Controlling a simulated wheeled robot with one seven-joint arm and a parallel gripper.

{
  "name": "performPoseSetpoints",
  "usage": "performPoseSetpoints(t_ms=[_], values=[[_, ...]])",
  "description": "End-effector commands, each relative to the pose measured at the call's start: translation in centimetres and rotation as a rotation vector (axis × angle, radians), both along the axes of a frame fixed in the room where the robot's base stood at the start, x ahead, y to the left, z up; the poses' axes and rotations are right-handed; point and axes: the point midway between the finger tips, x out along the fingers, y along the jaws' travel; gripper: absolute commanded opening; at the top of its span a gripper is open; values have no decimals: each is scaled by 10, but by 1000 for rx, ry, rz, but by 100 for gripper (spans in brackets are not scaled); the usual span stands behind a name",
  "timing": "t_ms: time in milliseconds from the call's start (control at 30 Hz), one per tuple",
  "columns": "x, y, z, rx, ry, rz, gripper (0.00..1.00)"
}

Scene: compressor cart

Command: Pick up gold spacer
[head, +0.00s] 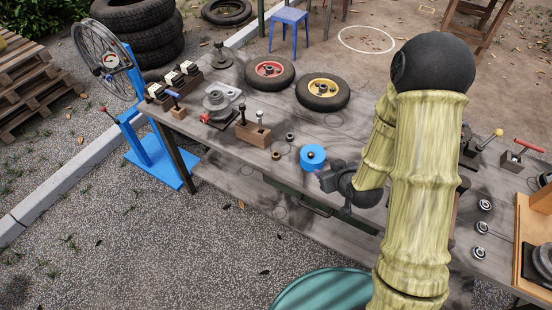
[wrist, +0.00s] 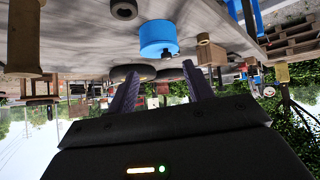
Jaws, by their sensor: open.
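A small brownish-gold ring, which looks like the gold spacer (head: 275,155), lies on the grey wooden workbench (head: 225,165) near its front edge, left of a blue cylinder (head: 312,156). My gripper (head: 328,180) is right of the blue cylinder, apart from the spacer, and partly hidden by my arm in the head view. In the upside-down wrist view, its two fingers (wrist: 160,82) are spread with nothing between them. The blue cylinder also shows there (wrist: 157,38), beyond the fingertips.
A darker small ring (head: 290,136) lies behind the spacer. A wooden block with upright pins (head: 253,135) stands to the left. Red-hubbed (head: 270,71) and yellow-hubbed (head: 323,91) wheels lie farther back. A teal round top (head: 325,290) is in front of the bench.

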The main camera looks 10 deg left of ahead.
Motion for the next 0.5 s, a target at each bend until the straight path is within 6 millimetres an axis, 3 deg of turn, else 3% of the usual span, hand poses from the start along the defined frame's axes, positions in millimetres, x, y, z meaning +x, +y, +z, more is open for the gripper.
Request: performPoseSetpoints(t_ms=[33,200,500], values=[[-1,11,-17,26,-26,31,51],[-6,43,-44,140,-158,111,51],[-21,68,-60,283,-302,153,51]])
